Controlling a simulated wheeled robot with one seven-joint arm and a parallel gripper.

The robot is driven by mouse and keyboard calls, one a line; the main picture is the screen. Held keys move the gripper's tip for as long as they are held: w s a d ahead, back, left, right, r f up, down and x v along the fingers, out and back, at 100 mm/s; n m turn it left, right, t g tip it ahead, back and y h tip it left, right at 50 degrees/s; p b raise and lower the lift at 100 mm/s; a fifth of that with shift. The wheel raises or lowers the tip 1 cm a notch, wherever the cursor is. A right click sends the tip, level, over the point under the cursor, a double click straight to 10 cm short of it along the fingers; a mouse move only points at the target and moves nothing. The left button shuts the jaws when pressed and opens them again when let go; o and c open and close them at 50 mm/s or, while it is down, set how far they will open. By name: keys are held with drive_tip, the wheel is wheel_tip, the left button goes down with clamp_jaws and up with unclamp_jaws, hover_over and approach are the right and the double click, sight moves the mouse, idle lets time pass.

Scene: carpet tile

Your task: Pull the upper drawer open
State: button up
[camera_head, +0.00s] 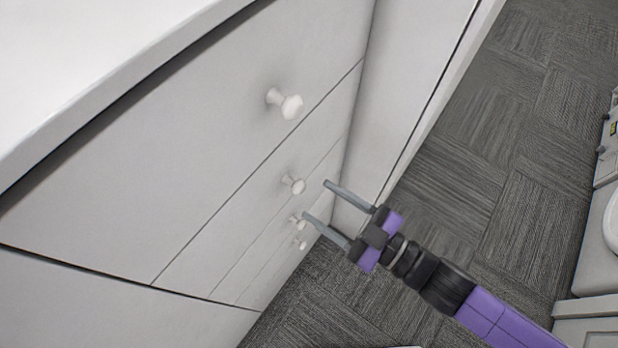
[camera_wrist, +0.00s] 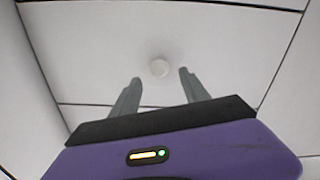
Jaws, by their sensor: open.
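The upper drawer (camera_head: 170,140) is a wide light-grey front just under the countertop, and it looks shut. Its round white knob (camera_head: 285,103) is on the right part of the front. A second knob (camera_head: 293,185) is on the drawer below. My gripper (camera_head: 316,200) is open and empty, its two grey fingers pointing at the drawer fronts. In the head view the fingers are below the upper knob and point towards the second knob. In the wrist view a round white knob (camera_wrist: 159,68) appears between and just beyond the open fingertips (camera_wrist: 160,79), with no contact visible.
A white countertop (camera_head: 90,60) overhangs the drawers on the left. A flat side panel (camera_head: 410,80) stands right of the drawers. Grey carpet (camera_head: 500,170) is open floor to the right. White furniture (camera_head: 598,240) stands at the far right edge.

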sight(302, 190)
drive_tip(key=p+x, duration=0.1)
drive_tip(key=x, duration=0.5)
drive_tip(key=shift+w+a, duration=0.1)
drive_tip(key=shift+a, duration=0.1)
clamp_jaws()
idle(1.2)
